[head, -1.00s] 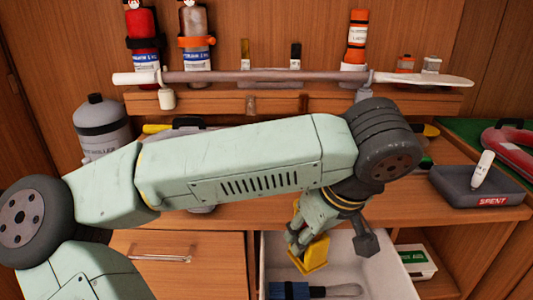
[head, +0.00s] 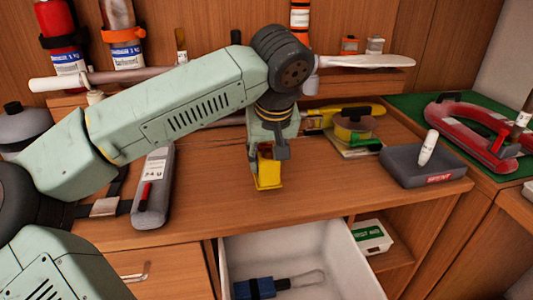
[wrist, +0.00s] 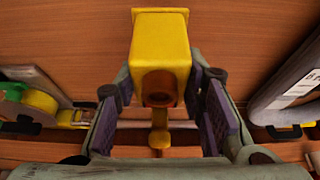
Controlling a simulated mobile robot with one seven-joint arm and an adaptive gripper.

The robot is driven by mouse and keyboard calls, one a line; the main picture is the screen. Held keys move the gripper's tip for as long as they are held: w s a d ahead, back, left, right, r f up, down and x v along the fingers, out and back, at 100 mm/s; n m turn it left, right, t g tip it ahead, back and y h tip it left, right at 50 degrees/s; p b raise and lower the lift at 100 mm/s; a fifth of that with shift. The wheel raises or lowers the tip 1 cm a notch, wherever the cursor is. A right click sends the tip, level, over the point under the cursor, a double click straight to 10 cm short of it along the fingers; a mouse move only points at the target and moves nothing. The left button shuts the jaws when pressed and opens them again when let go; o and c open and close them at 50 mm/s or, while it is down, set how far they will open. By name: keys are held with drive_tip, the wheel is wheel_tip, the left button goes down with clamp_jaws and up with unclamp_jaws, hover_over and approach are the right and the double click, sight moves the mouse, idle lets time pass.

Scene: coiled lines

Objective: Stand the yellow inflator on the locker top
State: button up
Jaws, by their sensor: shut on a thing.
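The yellow inflator (head: 268,172) is held in my gripper (head: 271,150), over the wooden locker top (head: 215,205). It looks about upright, its lower end close to the wood. I cannot tell whether it touches. In the wrist view the inflator (wrist: 161,45) is a yellow block with a dark round recess and a small yellow stem. The gripper's dark pads (wrist: 162,120) sit on either side of it. Part of the inflator is hidden by the gripper in the head view.
A grey labelled unit (head: 154,188) lies to the left. A yellow-and-green item (head: 352,128) stands behind right. The open white drawer (head: 330,255) is below. The front middle of the top is clear.

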sight(267, 159)
drive_tip(key=w, duration=0.2)
drive_tip(key=shift+w+p, duration=0.3)
drive_tip(key=shift+w, duration=0.05)
drive_tip(key=p+x, duration=0.1)
drive_tip(key=x, duration=0.2)
drive_tip(key=shift+s+d+f, duration=0.15)
drive_tip(key=shift+f, duration=0.4)
drive_tip(key=shift+f, duration=0.15)
drive_tip(key=o, duration=1.3)
drive_tip(key=shift+c, duration=0.2)
drive_tip(key=shift+r, duration=0.35)
drive_tip(key=b+v, duration=0.1)
drive_tip(key=v, duration=1)
drive_tip(key=shift+s+d+r, duration=0.1)
drive_tip(key=shift+s+r, duration=0.05)
drive_tip(key=shift+r, duration=0.2)
